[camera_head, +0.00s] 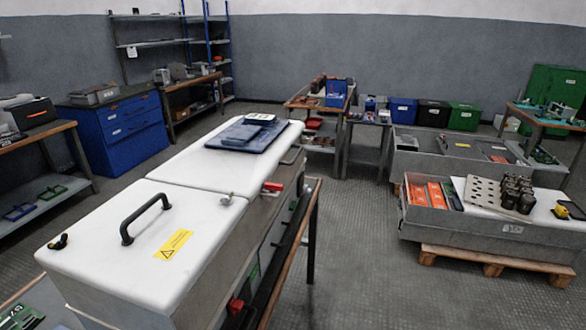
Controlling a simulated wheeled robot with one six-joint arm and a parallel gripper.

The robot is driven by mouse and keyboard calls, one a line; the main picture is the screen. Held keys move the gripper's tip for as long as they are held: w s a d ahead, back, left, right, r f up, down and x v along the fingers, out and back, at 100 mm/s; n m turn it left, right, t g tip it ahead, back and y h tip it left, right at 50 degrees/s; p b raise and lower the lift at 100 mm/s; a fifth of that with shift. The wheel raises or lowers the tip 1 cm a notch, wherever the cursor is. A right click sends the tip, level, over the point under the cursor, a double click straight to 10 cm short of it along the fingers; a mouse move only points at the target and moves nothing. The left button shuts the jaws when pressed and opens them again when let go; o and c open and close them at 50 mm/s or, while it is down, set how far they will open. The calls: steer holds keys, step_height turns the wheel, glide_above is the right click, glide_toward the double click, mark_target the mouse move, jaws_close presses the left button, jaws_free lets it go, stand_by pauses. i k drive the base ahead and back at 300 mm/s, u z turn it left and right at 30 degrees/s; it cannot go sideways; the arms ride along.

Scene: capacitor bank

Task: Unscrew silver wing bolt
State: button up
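A small silver wing bolt (227,200) stands on the right edge of the white lid (105,215) of the long grey cabinet, near the seam between the two lid sections. A small black knob or bolt (58,242) sits at the lid's left corner. A black bar handle (146,219) and a yellow warning label (173,245) are on the same near section. The bolt's threads are hidden. My gripper is not in view.
A dark blue tray (248,136) with flat items lies on the far lid section. Red handles (273,187) stick out on the cabinet's right side. A grey crate (480,238) on a wooden pallet stands to the right. The floor (370,250) between is clear.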

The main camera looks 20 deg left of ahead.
mark_target(226, 199)
steer(key=u, duration=0.05)
steer(key=i, duration=0.95)
steer(key=u, duration=0.8)
